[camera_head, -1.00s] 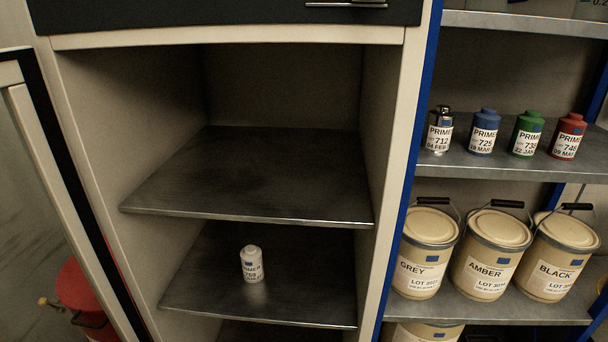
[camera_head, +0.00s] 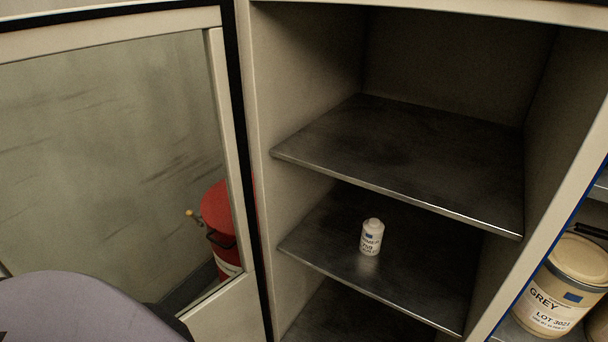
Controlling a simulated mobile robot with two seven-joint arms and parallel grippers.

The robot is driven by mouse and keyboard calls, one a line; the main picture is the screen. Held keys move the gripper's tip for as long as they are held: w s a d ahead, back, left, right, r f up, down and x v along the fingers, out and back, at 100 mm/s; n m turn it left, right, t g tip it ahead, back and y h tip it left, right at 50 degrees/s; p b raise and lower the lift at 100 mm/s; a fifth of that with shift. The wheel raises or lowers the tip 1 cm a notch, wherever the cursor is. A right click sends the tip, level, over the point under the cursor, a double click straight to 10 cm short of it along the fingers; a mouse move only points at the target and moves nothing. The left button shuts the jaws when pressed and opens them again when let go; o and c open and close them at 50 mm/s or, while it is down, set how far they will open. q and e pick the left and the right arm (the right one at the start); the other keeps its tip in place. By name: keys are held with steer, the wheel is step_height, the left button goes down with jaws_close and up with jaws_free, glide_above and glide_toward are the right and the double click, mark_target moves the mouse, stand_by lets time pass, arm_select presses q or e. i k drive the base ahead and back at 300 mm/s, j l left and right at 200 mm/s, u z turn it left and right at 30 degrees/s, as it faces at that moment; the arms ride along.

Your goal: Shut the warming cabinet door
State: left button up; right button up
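The warming cabinet (camera_head: 255,150) stands open in the middle of the head view. Its door (camera_head: 218,110), a pale frame with a black seal edge and a large glass pane (camera_head: 110,140), is swung out to the left. A small white primer bottle (camera_head: 371,238) stands upright on the middle shelf (camera_head: 330,255). The upper shelf (camera_head: 410,155) is bare. A rounded grey-purple part at the lower left looks like a piece of my arm, in front of the door's lower part. Neither gripper's fingers show.
A red drum (camera_head: 222,225) with a tap shows through the door glass. To the right of the cabinet, a blue-edged rack holds a cream pail (camera_head: 570,290) labelled GREY. The cabinet opening is free of obstacles.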

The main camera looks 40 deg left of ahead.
mark_target(237, 310)
steer(key=k+j+u, duration=0.35)
steer(key=j, duration=0.25)
steer(key=k+j+u, duration=0.3)
steer(key=j, duration=0.4)
steer(key=k+j+u, duration=0.2)
steer(key=k+j, duration=0.05)
steer(key=j, duration=0.1)
